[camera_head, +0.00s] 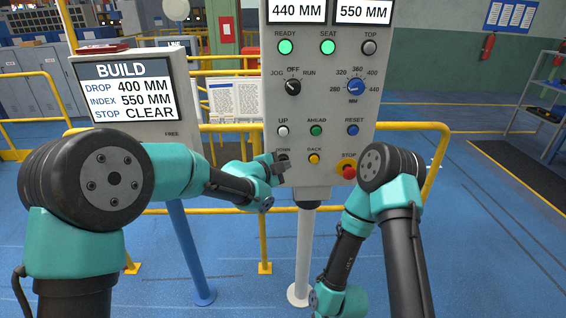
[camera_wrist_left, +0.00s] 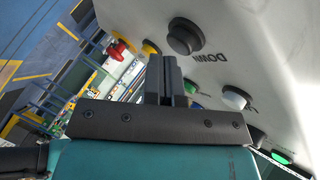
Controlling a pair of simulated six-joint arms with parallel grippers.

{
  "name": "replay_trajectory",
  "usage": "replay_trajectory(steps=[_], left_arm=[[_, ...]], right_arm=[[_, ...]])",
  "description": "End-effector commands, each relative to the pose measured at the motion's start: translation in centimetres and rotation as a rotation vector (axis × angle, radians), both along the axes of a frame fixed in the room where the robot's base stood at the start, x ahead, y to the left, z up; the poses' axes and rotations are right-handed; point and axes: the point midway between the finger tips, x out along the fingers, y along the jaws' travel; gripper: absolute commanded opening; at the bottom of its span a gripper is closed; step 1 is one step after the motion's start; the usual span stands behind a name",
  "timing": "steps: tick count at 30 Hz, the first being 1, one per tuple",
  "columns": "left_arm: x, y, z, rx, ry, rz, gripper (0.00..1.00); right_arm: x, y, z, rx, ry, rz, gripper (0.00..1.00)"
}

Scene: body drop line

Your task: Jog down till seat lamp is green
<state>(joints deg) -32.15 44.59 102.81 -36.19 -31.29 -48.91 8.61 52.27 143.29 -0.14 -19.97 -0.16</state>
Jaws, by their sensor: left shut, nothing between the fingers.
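The grey control panel (camera_head: 312,190) stands on a white post. Its seat lamp (camera_head: 328,47) glows green, as does the ready lamp (camera_head: 285,47); the top lamp (camera_head: 369,47) is dark. The black DOWN button (camera_wrist_left: 186,38) shows clearly in the left wrist view; in the head view my gripper partly covers it. My left gripper (camera_head: 281,168) is shut and empty at that button. In the wrist view its fingertips (camera_wrist_left: 164,60) are beside the button and appear apart from it.
The displays (camera_head: 297,11) read 440 MM and 550 MM. A red stop button (camera_head: 348,171) sits at the panel's lower right. The mode knob (camera_head: 293,87) seems turned toward JOG. A build board (camera_head: 126,92) reads drop 400 MM. Yellow rails (camera_head: 437,150) run behind.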

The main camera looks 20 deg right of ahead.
Motion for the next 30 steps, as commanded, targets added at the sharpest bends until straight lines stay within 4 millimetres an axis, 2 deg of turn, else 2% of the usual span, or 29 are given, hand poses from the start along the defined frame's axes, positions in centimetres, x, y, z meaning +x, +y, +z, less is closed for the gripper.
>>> replay_trajectory(steps=[7,20,30], left_arm=[[-1.0,0.2,0.0,-0.001,0.001,0.0,0.0],[-1.3,0.3,0.0,-0.001,0.0,-0.001,0.0],[-3.7,0.9,0.0,0.0,0.001,0.0,0.0]], right_arm=[[0.0,0.0,0.0,0.0,0.0,0.0,0.0],[0.0,0.0,0.0,0.0,0.0,0.0,0.0],[0.0,0.0,0.0,0.0,0.0,0.0,0.0]])
